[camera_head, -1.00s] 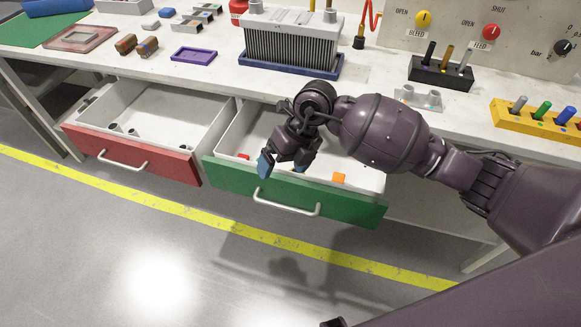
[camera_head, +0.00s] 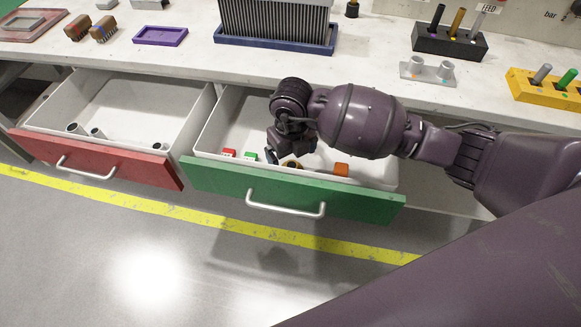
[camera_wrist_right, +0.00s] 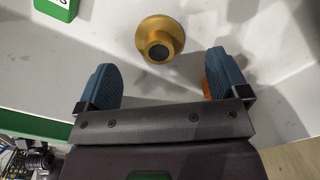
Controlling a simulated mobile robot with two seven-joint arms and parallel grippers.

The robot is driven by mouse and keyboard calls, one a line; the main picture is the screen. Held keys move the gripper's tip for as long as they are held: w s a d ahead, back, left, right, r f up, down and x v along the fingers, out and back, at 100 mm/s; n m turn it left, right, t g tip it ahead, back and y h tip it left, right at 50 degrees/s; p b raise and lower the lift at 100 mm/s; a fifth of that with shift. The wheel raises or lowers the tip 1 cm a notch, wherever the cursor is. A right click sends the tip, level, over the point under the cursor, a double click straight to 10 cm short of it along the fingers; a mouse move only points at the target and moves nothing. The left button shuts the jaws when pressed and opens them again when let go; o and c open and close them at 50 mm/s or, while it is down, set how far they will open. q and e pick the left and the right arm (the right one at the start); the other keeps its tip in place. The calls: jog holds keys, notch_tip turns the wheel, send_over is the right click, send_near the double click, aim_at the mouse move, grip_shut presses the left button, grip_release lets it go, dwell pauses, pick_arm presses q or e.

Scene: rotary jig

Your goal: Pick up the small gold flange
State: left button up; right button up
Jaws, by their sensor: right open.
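The small gold flange (camera_wrist_right: 158,27) lies on the pale floor of the open green-fronted drawer (camera_head: 290,199), its round collar and dark bore facing the wrist camera. In the head view only a bit of the flange (camera_head: 293,165) shows below my right gripper (camera_head: 277,157). In the wrist view my right gripper (camera_wrist_right: 162,64) is open, its two blue fingers spread and empty. The flange is beyond the fingertips, roughly centred between them, and apart from both. My left gripper is in neither view.
Red (camera_head: 229,153) and green (camera_head: 250,156) blocks lie left of the flange; an orange block (camera_head: 341,169) lies to its right, partly behind a finger in the wrist view. The red-fronted drawer (camera_head: 95,160) is also open. Drawer walls surround the flange.

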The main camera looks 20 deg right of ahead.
aim_at(292, 165)
jog(key=f, duration=0.1)
jog(key=f+b, duration=0.1)
jog(key=f, duration=0.2)
jog(key=shift+s+a, duration=0.1)
jog(key=shift+s, duration=0.2)
jog(key=shift+f+b, duration=0.3)
jog(key=shift+f, duration=0.1)
jog(key=shift+w+f, duration=0.1)
jog(key=shift+r, duration=0.2)
jog(key=c, duration=1.1)
